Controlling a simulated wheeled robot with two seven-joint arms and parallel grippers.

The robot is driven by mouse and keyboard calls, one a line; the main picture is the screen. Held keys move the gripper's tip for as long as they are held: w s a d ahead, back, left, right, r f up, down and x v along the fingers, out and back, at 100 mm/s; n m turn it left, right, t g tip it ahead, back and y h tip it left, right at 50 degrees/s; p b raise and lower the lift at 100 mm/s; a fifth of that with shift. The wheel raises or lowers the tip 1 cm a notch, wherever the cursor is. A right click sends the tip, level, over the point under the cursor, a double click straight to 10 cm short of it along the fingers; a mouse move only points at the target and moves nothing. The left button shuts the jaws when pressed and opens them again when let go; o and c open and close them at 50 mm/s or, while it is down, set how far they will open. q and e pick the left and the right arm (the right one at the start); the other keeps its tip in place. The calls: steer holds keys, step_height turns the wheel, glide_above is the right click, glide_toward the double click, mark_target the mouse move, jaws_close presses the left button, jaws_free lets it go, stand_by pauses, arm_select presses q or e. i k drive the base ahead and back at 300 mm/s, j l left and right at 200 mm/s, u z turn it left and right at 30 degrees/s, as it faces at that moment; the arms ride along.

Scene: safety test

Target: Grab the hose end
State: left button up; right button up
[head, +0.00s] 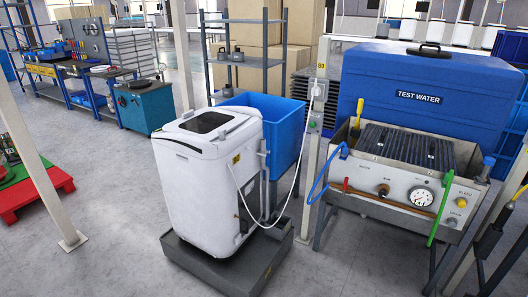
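A white top-loading washing machine (205,185) stands on a dark grey tray base (215,262). A grey hose (263,170) runs up beside its right side, with its upper end near the blue tub. A thin white cord (290,205) loops from the machine to a socket box on a post. A blue hose (322,178) hangs at the left of the test bench (390,190), its lower end free. I cannot tell which hose end is meant. Neither of my grippers is in view.
A blue tank marked TEST WATER (420,95) stands behind the bench. A blue tub (285,115) is behind the machine. A light post (35,150) stands at the left, near a red pallet (30,195). Grey floor (120,200) is clear left of the machine.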

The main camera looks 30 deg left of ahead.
mark_target(263, 150)
steer(key=u, duration=0.55)
steer(key=i+u, duration=0.25)
steer(key=u, duration=0.25)
steer(key=i+l+u, duration=0.1)
steer(key=u, duration=0.4)
steer(key=i+l+u, duration=0.25)
steer(key=u, duration=0.2)
steer(key=i+l+u, duration=0.2)
steer(key=u, duration=0.3)
